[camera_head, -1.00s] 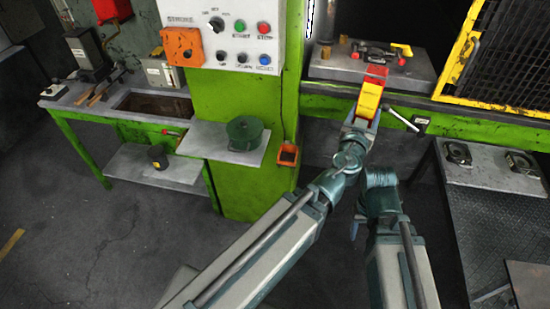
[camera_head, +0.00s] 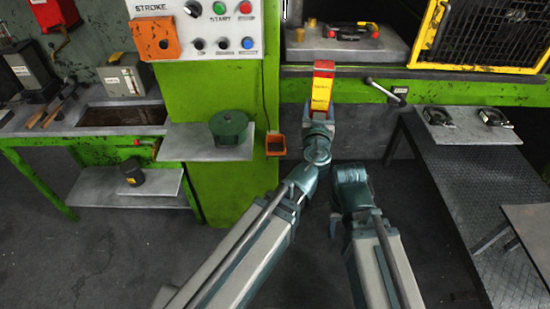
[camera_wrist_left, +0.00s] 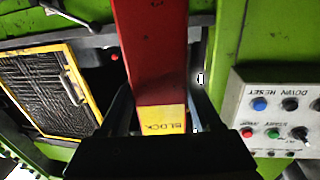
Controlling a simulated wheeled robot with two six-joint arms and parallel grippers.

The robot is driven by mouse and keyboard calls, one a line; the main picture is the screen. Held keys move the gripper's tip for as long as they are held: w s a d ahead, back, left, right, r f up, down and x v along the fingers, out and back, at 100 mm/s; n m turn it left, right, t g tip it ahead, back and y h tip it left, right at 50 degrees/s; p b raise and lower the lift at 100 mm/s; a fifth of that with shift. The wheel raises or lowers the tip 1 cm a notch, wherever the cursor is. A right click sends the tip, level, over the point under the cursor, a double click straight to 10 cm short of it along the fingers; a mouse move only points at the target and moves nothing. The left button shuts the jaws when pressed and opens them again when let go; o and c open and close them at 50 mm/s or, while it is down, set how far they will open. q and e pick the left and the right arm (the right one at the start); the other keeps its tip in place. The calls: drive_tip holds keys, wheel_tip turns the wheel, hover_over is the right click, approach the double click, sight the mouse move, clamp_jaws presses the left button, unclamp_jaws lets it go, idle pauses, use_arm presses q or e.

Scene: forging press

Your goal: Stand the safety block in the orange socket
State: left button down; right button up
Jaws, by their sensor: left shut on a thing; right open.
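The safety block (camera_head: 322,90), red at its upper end and yellow below, stands roughly upright in my left gripper (camera_head: 319,113), in front of the press. In the left wrist view the block (camera_wrist_left: 152,50) runs up between the two dark fingers (camera_wrist_left: 162,110), its yellow part lettered "BLOCK". The orange socket (camera_head: 275,146) is a small open box low on the green column, left of and below the block, and apart from it. The socket does not show in the wrist view. My right gripper (camera_head: 333,228) hangs low, open, and mostly hidden by its arm.
A green round pot (camera_head: 228,127) stands on a shelf left of the socket. A lever (camera_head: 383,90) sticks out right of the block. The die plate (camera_head: 345,45) lies behind it. A control panel (camera_head: 207,33) is above the column. A dark table (camera_head: 465,180) stands at right.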

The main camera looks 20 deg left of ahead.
use_arm(q)
drive_tip(key=w+a+f+n+y+b, duration=0.2)
drive_tip(key=a+f+y+b, duration=0.15)
drive_tip(key=f+b, duration=0.35)
drive_tip(key=w+a+f, duration=0.2)
drive_tip(key=w+a, duration=0.7)
drive_tip(key=a, duration=0.2)
drive_tip(key=shift+a+h, duration=0.25)
drive_tip(key=shift+h, duration=0.1)
use_arm(e)
wheel_tip(320, 180, down, 9)
use_arm(q)
drive_tip(key=f+b, duration=0.2)
drive_tip(key=a+f+b, duration=0.1)
drive_tip(key=shift+w+f+b, duration=0.25)
drive_tip(key=shift+w+b, duration=0.1)
use_arm(e)
wheel_tip(320, 180, down, 4)
drive_tip(key=shift+r, duration=0.25)
use_arm(q)
drive_tip(key=shift+f, duration=0.15)
drive_tip(key=shift+c, duration=0.4)
unclamp_jaws()
use_arm(e)
drive_tip(key=shift+f, duration=0.15)
